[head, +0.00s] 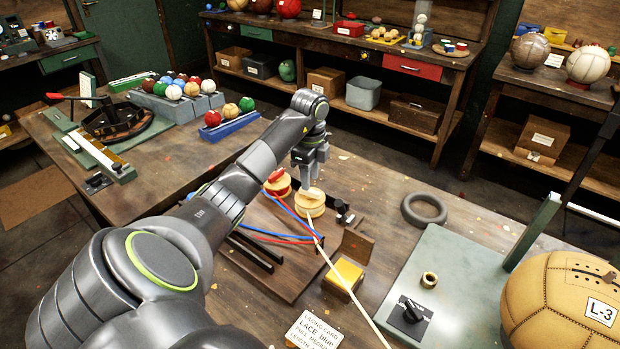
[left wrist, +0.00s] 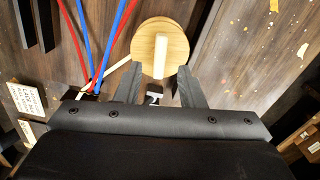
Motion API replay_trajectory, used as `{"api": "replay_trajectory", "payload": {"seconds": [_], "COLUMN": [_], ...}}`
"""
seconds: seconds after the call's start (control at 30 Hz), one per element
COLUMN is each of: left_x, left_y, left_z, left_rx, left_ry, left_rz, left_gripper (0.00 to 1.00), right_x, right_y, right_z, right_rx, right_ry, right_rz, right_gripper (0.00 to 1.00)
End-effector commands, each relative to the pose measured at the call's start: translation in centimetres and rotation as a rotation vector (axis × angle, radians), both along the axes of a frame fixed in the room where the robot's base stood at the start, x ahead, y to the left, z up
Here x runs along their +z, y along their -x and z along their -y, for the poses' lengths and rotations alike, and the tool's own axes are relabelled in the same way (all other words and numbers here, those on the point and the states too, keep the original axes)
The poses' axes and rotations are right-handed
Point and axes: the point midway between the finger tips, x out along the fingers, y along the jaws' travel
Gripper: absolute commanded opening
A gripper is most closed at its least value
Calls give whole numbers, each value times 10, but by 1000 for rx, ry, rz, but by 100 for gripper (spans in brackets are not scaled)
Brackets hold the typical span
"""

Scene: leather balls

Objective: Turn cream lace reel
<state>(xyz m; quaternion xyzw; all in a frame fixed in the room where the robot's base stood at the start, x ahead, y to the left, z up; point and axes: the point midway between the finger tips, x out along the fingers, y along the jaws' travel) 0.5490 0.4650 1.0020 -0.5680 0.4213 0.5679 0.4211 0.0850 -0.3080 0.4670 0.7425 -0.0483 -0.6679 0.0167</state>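The cream lace reel (head: 310,205) is a pale wooden disc on the lacing board (head: 268,262). Its cream lace (head: 345,280) runs toward the front right. In the left wrist view the reel (left wrist: 153,36) shows face-on, with a pale upright peg (left wrist: 161,52) on it. My left gripper (head: 309,186) points down over the reel. In the left wrist view its two fingers (left wrist: 160,68) stand apart near the reel's lower edge, either side of the peg's line; I see no contact with the peg. My right gripper is out of view.
A red reel (head: 278,182) stands close beside, with red and blue laces crossing the board. A yellow block (head: 343,275), a dark ring (head: 424,208) and a lacing card (head: 314,331) lie near. A tan ball (head: 560,300) is at right.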

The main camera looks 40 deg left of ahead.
Motion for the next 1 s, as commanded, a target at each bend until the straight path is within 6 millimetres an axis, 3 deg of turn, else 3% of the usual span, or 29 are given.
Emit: {"api": "replay_trajectory", "payload": {"seconds": [0.03, 0.23, 0.6, 0.87, 1.0], "left_x": [-12, -35, -39, -39, -39], "left_y": [0, 0, 0, 0, 0], "left_z": [0, 0, 0, 0, 0], "left_rx": [0, 0, 0, 0, 0], "left_ry": [0, 1, 0, 0, 0], "left_rz": [0, -2, 0, 0, 0], "left_gripper": [35, 35, 35, 3, 0], "right_x": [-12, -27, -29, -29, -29], "right_y": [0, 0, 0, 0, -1], "right_z": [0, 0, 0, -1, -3], "right_rx": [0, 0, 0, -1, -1], "right_ry": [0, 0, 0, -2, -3], "right_rz": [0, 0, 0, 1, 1], "right_gripper": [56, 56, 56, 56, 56]}}
